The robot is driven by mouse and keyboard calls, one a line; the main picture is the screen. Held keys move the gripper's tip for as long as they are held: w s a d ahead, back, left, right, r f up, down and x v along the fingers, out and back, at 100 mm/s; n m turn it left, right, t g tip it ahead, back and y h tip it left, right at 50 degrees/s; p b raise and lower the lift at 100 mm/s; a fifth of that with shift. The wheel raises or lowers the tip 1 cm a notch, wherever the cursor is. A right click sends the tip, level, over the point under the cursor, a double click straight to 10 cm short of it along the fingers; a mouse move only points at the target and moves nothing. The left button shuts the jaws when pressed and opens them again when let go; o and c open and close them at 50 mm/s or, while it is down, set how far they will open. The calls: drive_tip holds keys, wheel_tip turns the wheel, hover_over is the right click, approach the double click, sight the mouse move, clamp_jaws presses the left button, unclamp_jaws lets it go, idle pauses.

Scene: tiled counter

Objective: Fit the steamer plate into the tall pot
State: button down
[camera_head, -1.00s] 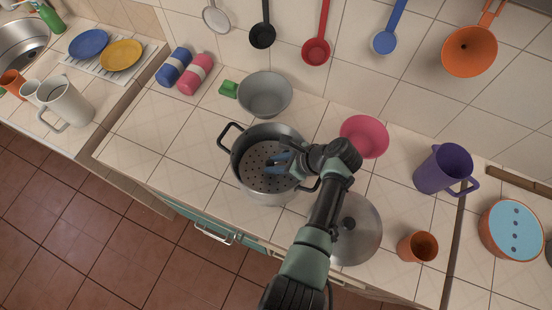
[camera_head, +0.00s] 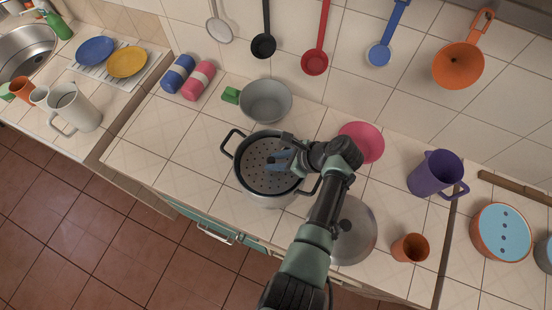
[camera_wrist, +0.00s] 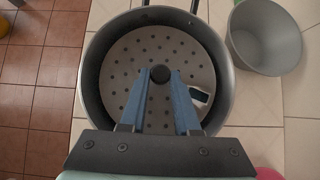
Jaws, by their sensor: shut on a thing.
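The tall pot (camera_head: 268,196) is dark grey with two black handles and stands on the tiled counter. The steamer plate (camera_head: 258,165), a pale grey disc with many small holes, is inside the pot's opening and looks roughly level. In the wrist view the plate (camera_wrist: 130,75) lies within the pot's rim (camera_wrist: 92,85), with dark inner wall around it. My gripper (camera_head: 284,160) reaches over the pot from the lower right. Its blue fingers (camera_wrist: 160,88) are shut on the plate's dark central knob (camera_wrist: 160,74). I cannot tell whether the plate rests on a support.
A metal lid (camera_head: 358,232) lies right of the pot, partly under my arm. A purple pitcher (camera_head: 432,175) and orange cup (camera_head: 410,248) stand farther right. Counter left of the pot is clear.

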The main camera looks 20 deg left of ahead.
drive_tip(key=shift+r+p, duration=2.5)
drive_tip(key=shift+r, duration=0.15)
drive_tip(key=shift+r+p, duration=0.7)
drive_tip(key=shift+r, duration=0.65)
